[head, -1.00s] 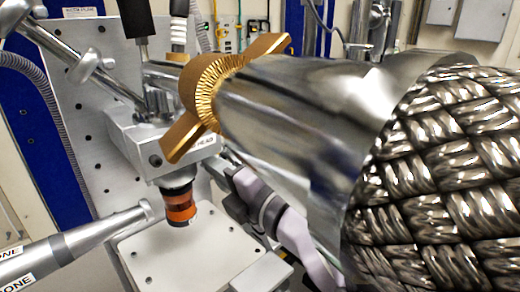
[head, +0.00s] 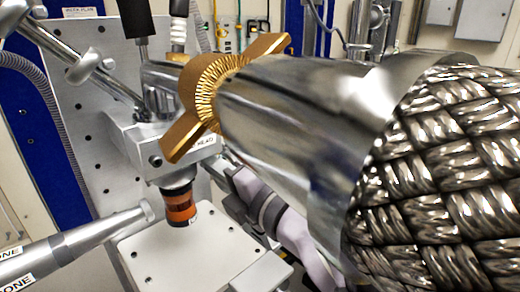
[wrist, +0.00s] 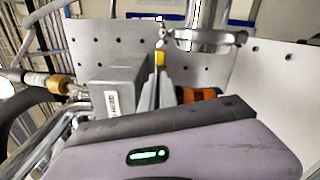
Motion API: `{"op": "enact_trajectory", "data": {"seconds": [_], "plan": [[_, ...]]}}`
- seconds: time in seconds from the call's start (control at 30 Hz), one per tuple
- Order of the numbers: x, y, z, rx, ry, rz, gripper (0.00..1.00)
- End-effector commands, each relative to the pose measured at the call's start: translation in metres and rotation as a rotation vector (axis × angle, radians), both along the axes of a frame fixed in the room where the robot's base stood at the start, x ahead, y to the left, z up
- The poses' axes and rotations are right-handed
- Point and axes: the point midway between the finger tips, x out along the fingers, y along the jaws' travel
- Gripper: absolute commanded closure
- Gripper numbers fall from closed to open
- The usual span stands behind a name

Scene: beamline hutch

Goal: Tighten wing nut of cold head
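The brass wing nut (head: 203,92) has two long wings, one pointing up right and one down left. It sits between the grey block marked HEAD (head: 135,140) and a shiny steel sleeve (head: 290,115). In the wrist view a small brass fitting (wrist: 62,84), which looks like this nut, is left of the grey block (wrist: 118,88). My gripper (wrist: 158,78) shows there with its narrow fingers beside the block, apart from the brass fitting. Whether the fingers are parted is unclear. In the head view the sleeve partly hides my arm, and the fingertips are not clear.
A braided metal hose (head: 440,180) fills the right of the head view. An orange-banded cylinder (head: 178,207) hangs below the block, above a pale plate (head: 190,255). A grey tube (head: 70,245) enters from the left. A perforated panel (head: 90,100) stands behind.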

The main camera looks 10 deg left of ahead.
Motion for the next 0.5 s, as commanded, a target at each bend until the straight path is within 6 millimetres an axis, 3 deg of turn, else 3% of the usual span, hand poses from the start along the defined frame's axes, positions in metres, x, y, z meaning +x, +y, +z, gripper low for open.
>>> {"op": "enact_trajectory", "data": {"seconds": [0.5], "plan": [[0.0, 0.0, 0.0, 0.015, 0.017, 0.0, 1.0]]}}
